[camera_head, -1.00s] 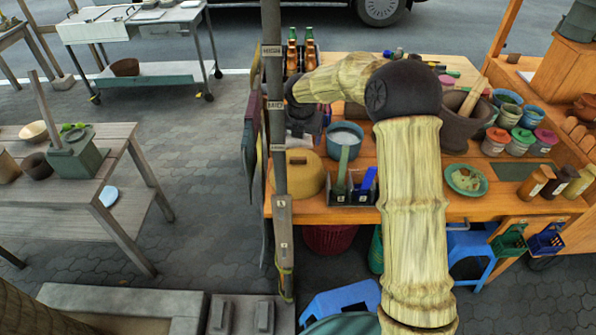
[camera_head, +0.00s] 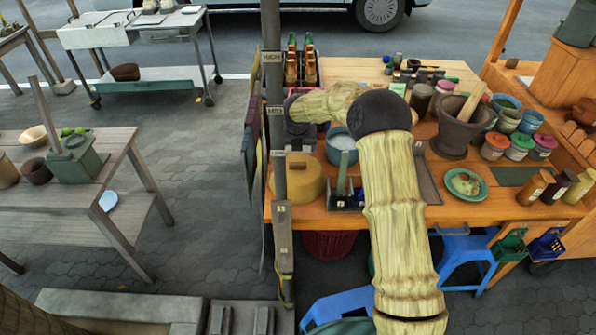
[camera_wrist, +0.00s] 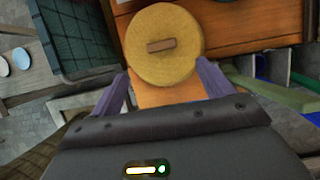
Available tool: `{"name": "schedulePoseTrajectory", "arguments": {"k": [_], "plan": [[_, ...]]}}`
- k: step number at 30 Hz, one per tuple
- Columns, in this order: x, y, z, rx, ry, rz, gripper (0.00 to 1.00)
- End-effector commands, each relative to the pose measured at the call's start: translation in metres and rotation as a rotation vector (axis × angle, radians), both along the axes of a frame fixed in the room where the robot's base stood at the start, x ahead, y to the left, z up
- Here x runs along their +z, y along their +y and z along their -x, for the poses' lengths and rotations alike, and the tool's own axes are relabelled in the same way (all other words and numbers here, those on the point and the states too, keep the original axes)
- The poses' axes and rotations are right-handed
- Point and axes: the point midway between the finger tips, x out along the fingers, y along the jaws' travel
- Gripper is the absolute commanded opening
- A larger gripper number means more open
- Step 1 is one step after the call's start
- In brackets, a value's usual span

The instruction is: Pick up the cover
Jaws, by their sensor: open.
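The cover (camera_wrist: 163,45) is a round yellow lid with a short brown bar handle (camera_wrist: 161,45) on top. It lies flat at the left end of the orange counter and also shows in the head view (camera_head: 300,181). My gripper (camera_wrist: 163,70) is open and empty. In the wrist view its two purple fingertips reach toward the near edge of the cover, one to each side, with the handle farther ahead of them. In the head view the gripper (camera_head: 298,136) is above and just behind the cover, partly hidden by a post. I cannot tell its exact height above it.
A post (camera_head: 275,110) with hanging cloths stands just left of the cover. A blue pot (camera_head: 341,148) and a dark caddy with a green handle (camera_head: 343,190) are close on its right. A stone mortar (camera_head: 458,128) and a green plate (camera_head: 466,184) are farther right.

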Motion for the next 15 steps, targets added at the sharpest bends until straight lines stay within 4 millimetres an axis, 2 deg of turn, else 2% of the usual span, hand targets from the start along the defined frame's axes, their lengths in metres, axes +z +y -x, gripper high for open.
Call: {"name": "schedulePoseTrajectory", "arguments": {"k": [9, 15], "plan": [[-0.046, 0.0, -0.019, -0.001, 0.001, 0.001, 0.8], [-0.061, 0.0, -0.025, 0.0, -0.001, 0.001, 0.8]]}}
